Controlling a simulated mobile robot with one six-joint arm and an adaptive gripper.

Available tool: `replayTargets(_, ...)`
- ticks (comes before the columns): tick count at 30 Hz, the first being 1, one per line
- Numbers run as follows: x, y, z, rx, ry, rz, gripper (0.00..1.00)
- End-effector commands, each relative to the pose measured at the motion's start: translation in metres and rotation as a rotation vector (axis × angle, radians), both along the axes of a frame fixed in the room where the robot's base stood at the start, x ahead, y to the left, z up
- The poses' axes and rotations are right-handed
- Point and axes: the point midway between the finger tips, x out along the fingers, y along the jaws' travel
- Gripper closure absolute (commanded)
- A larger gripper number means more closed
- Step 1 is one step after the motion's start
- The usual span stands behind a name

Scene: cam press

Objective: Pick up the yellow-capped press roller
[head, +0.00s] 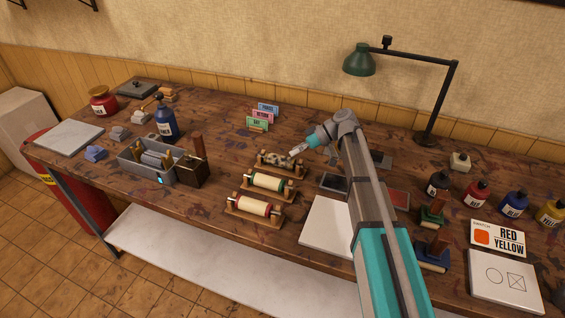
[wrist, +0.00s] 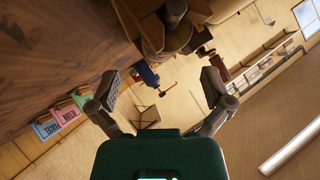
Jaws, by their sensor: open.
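Three rollers lie in wooden cradles at mid-table in the head view. The nearest has red ends (head: 252,205) and the middle one has green ends (head: 267,182). The farthest roller (head: 276,160) looks dark and pale mottled; its cap colour is too small to tell, and no yellow cap shows clearly. My gripper (head: 298,150) is just above and right of this farthest roller. In the wrist view my gripper (wrist: 161,88) has its fingers spread with nothing between them. Brown rounded parts (wrist: 172,20) appear close at the top there, probably the roller and its cradle.
Coloured cards (head: 263,116) stand behind the rollers; they also show in the wrist view (wrist: 64,114). A grey tray (head: 140,165) and dark box (head: 192,171) stand left. A white slab (head: 326,225) lies right of the rollers. Bottles and a green lamp (head: 359,61) are farther right.

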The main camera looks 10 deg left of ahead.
Motion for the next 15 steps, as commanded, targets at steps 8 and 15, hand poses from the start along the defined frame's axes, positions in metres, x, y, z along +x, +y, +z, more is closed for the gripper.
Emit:
replayTargets(8,-0.007,0.017,-0.013,0.0,0.0,0.002,0.0)
replayTargets(15,-0.015,0.038,-0.025,0.0,0.0,0.002,0.0)
